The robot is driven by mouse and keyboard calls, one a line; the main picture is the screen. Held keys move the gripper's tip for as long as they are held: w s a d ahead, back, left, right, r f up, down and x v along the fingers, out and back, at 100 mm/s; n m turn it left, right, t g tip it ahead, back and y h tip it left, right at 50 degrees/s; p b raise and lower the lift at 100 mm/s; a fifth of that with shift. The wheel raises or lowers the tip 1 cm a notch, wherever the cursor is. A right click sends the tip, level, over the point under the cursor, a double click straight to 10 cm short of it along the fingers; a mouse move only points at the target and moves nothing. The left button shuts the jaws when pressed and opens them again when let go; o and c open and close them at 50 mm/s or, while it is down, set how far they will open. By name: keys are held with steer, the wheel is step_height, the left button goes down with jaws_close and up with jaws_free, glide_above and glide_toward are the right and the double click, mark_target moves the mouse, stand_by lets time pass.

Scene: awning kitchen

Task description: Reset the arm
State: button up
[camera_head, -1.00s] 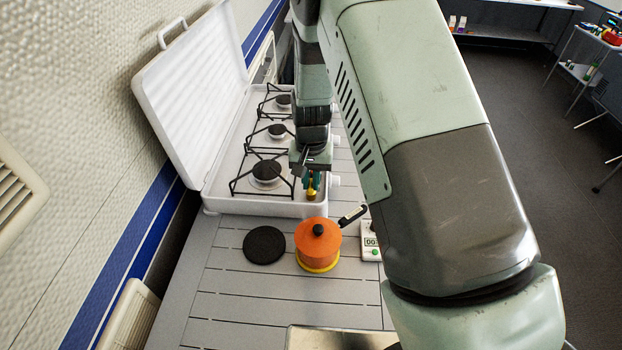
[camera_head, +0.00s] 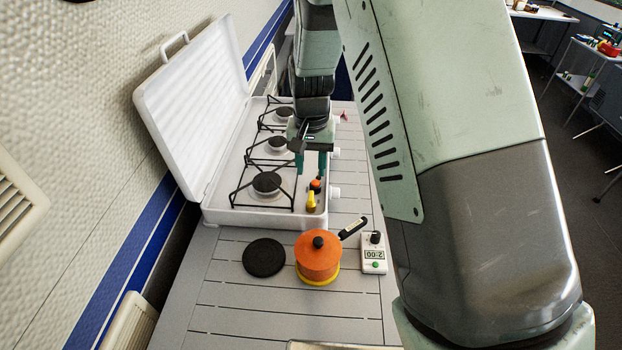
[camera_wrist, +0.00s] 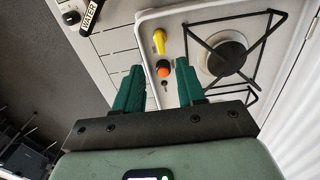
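My gripper (camera_head: 311,163) is above the front right part of the white gas stove (camera_head: 270,208). Its two green fingers are apart with nothing between them, and they also show in the wrist view (camera_wrist: 160,92). Just past the fingertips are an orange knob (camera_head: 315,186) and a yellow knob (camera_head: 311,200) on the stove; the wrist view shows the orange knob (camera_wrist: 163,72) and yellow knob (camera_wrist: 159,42). The fingers appear clear of both.
An orange lidded pot (camera_head: 318,262) stands on a yellow base on the slatted table (camera_head: 240,315). A black disc (camera_head: 264,257) lies left of it, and a white timer (camera_head: 374,254) stands right of it. The stove's raised lid (camera_head: 190,100) leans toward the wall.

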steer(key=shift+r, duration=0.9)
steer(key=s+d+r+t, duration=0.1)
steer(key=s+d+r, duration=0.35)
steer(key=r, duration=0.35)
steer(key=s+d+r+t, duration=0.2)
steer(key=s+d+r, duration=0.1)
steer(key=s+r, duration=0.35)
steer(key=s+d+r+t, duration=0.1)
steer(key=s+d+r, duration=0.35)
steer(key=r, duration=0.45)
steer(key=s+d+r+t, duration=0.1)
steer(key=s+d, duration=0.2)
steer(key=s, duration=0.8)
steer(key=shift+n+t, duration=0.3)
steer(key=shift+w+d+r, duration=0.1)
